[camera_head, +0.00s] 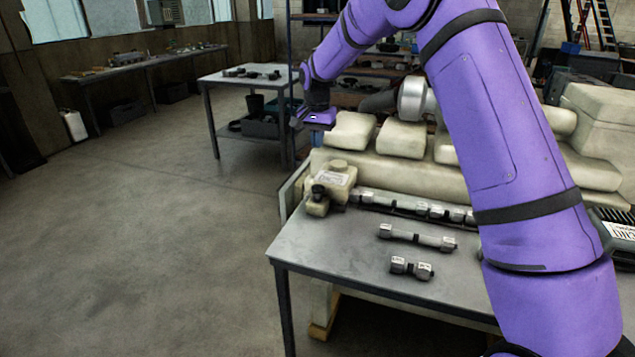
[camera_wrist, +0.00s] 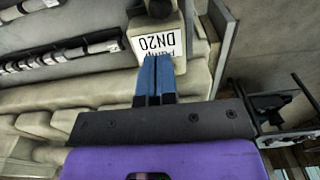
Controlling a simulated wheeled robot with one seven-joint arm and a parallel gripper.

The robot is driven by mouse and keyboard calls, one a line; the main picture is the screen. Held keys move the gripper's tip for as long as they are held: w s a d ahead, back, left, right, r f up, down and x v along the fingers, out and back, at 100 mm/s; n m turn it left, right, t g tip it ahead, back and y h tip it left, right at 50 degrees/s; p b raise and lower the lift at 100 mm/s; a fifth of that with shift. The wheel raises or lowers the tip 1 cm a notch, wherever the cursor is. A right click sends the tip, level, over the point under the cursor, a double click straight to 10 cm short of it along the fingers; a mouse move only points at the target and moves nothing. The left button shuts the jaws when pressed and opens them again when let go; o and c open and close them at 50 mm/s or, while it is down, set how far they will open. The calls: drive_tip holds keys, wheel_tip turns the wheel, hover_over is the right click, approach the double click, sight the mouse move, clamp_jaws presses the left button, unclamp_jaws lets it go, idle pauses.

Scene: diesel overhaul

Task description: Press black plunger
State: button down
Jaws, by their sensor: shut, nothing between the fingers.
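The black plunger (camera_head: 318,190) is a small dark knob on the cream pump block (camera_head: 336,178), at the left end of the engine by the grey table. In the wrist view the plunger (camera_wrist: 160,8) shows at the top edge, partly cut off, above a white label reading DN20 (camera_wrist: 160,42). My gripper (camera_wrist: 153,58) has its two blue fingers together with nothing between them. In that view the fingertips overlap the label's lower edge. In the head view my gripper hangs above the pump block, apart from it.
Grey metal fittings (camera_head: 417,237) lie on the table (camera_head: 330,247) in front of the engine. The large cream engine (camera_head: 385,170) stands behind. A second table (camera_head: 245,78) with small parts stands at the back. The floor at left is clear.

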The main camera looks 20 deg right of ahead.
sight(318, 188)
wheel_tip(318, 188, down, 14)
drive_tip(key=shift+w+d, duration=0.1)
drive_tip(key=shift+w, duration=0.05)
idle(0.5)
drive_tip(key=shift+f, duration=1.35)
wheel_tip(318, 188, up, 14)
drive_tip(key=shift+r, duration=0.2)
idle(0.3)
